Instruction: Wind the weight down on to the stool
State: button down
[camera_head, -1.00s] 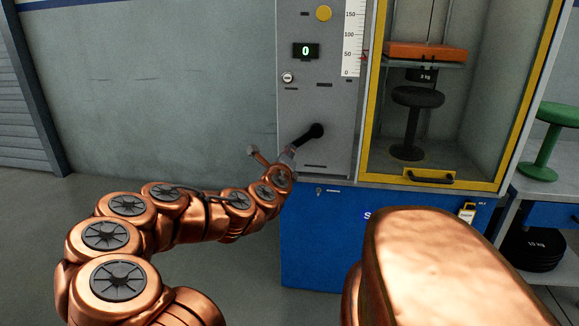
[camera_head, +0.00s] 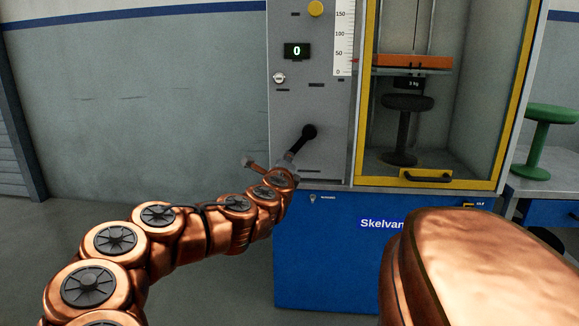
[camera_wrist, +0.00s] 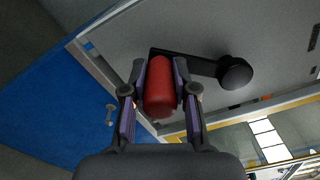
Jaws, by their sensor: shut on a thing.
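The crank (camera_head: 300,143) is a dark arm on the grey front panel, reaching down-left from its black hub (camera_head: 309,131). My gripper (camera_head: 284,170) is at its lower end. In the wrist view my gripper (camera_wrist: 160,88) is shut on the red crank handle (camera_wrist: 159,90), with a finger on each side. The dark weight (camera_head: 414,83), marked 3 kg, hangs under an orange carriage (camera_head: 412,61) in the cabinet. The black stool (camera_head: 407,103) stands upright below it. A small gap seems to show between weight and seat.
The display (camera_head: 298,51) reads 0. A vertical scale (camera_head: 344,40) stands beside the yellow-framed cabinet window (camera_head: 365,110). A green stool (camera_head: 547,130) stands at right. Floor at left is clear.

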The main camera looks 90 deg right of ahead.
jog(key=shift+r, duration=0.1)
jog(key=c, duration=0.9)
grip_release()
jog(key=a, duration=0.7)
jog(key=shift+a, duration=0.25)
jog(key=shift+w, duration=0.15)
